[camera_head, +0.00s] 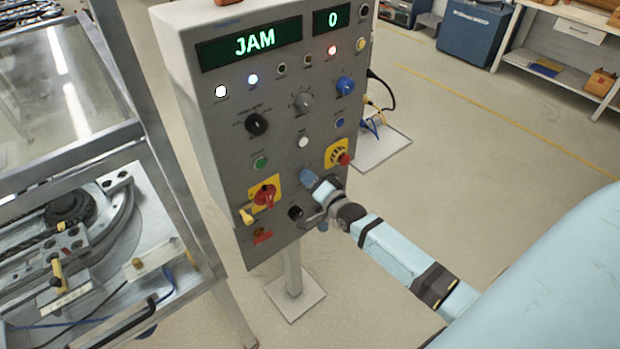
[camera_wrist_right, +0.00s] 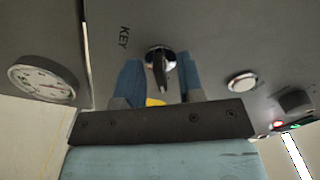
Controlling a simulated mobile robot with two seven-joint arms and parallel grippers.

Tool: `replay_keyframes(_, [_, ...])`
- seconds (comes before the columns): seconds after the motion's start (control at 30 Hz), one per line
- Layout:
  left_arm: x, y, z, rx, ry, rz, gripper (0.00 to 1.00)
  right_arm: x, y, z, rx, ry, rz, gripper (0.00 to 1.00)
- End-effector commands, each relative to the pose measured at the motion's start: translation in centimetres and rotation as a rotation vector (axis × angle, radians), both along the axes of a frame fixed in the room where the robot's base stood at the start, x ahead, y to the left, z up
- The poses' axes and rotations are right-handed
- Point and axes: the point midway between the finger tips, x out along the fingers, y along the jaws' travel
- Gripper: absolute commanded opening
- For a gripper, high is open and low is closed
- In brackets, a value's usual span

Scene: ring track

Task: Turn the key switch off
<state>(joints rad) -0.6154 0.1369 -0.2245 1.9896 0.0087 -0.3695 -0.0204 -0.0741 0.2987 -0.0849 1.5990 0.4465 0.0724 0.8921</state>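The key switch (camera_wrist_right: 160,60) shows in the right wrist view as a round metal barrel with a dark key in it, beside the printed word KEY. My right gripper (camera_wrist_right: 159,80) has its two blue fingers apart, one on each side of the key, with a visible gap to each. In the head view the right gripper (camera_head: 308,178) is at the lower middle of the grey control panel (camera_head: 225,150), and the key switch is hidden behind it. Whether the fingers touch the panel cannot be told. My left gripper is not in view.
Around the key are a white button (camera_head: 303,142), a red emergency button (camera_head: 344,158) on yellow, and a red rotary switch (camera_head: 265,195). The display (camera_head: 250,44) reads JAM. A machine (camera_head: 75,230) with a glass guard stands at left.

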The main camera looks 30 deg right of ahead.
Motion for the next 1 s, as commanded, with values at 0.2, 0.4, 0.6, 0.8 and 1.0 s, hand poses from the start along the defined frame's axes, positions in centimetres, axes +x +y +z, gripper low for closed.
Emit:
replay_keyframes(0.2, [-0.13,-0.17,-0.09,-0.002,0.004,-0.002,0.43,0.11,0.01,0.01,0.000,0.000,0.000,0.35])
replay_keyframes(0.4, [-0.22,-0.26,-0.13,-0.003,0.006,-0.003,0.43,0.10,0.00,0.01,0.000,0.000,0.000,0.02])
replay_keyframes(0.6, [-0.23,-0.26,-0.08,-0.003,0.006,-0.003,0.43,0.09,-0.01,0.03,-0.007,-0.001,0.000,0.02])
replay_keyframes(0.8, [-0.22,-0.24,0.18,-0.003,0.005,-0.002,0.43,0.10,-0.01,0.09,-0.062,-0.005,0.000,0.02])
replay_keyframes(1.0, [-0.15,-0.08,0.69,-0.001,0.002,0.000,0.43,0.10,-0.02,0.11,-0.192,-0.014,0.000,0.02])
